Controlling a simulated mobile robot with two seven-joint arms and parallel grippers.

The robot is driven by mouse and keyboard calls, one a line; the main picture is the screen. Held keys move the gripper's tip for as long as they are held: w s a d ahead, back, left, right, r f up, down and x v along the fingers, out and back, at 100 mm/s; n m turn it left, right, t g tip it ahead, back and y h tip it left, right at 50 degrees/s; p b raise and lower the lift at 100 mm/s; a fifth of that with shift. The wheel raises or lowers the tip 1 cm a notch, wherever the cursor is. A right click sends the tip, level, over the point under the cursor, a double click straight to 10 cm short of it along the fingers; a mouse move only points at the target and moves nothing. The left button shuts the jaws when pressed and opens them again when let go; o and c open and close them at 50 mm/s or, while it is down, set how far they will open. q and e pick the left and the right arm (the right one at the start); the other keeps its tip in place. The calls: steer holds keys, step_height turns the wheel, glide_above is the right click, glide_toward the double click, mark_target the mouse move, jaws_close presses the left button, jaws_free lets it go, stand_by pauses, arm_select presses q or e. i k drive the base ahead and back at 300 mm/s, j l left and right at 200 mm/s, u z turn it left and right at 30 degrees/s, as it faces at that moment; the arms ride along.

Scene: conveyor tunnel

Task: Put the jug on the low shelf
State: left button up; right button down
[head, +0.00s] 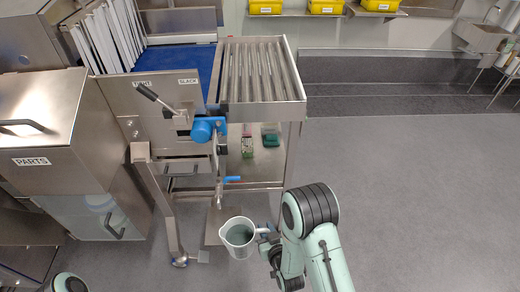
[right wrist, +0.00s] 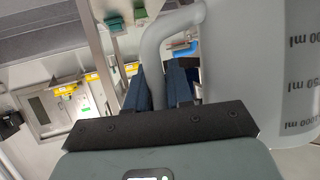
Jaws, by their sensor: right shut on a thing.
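The jug (head: 238,238) is a pale measuring jug with its open top facing up at the lower middle of the head view. It is held in front of the steel stand. My right gripper (head: 267,236) is shut on its handle, which points right. In the right wrist view the jug's translucent wall with ml marks (right wrist: 250,70) fills the right side, and its handle (right wrist: 152,48) rises by the dark fingers (right wrist: 166,86). The low shelf (head: 262,171) lies under the roller table, beyond the jug. My left gripper is out of view; only a piece of the left arm shows.
A green box (head: 271,139) and a small carton (head: 248,146) sit on the low shelf. The roller table (head: 262,72) overhangs it. A blue-knobbed mechanism (head: 203,130) and steel legs stand left of the shelf opening. Open grey floor (head: 420,190) lies to the right.

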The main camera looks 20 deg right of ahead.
mark_target(270, 167)
steer(key=i+l+u, duration=0.2)
steer(key=l+u, duration=0.25)
steer(key=l, duration=1)
steer(key=l+u, duration=0.4)
steer(key=l, duration=1)
steer(key=i+l+u, duration=0.15)
steer(key=l+u, duration=0.25)
steer(key=l, duration=0.25)
steer(key=l+u, duration=0.35)
steer(key=l, duration=0.35)
steer(key=i+j+u, duration=0.1)
steer(key=j, duration=0.25)
steer(key=i+j+u, duration=0.1)
steer(key=i+j, duration=0.1)
steer(key=j, duration=0.1)
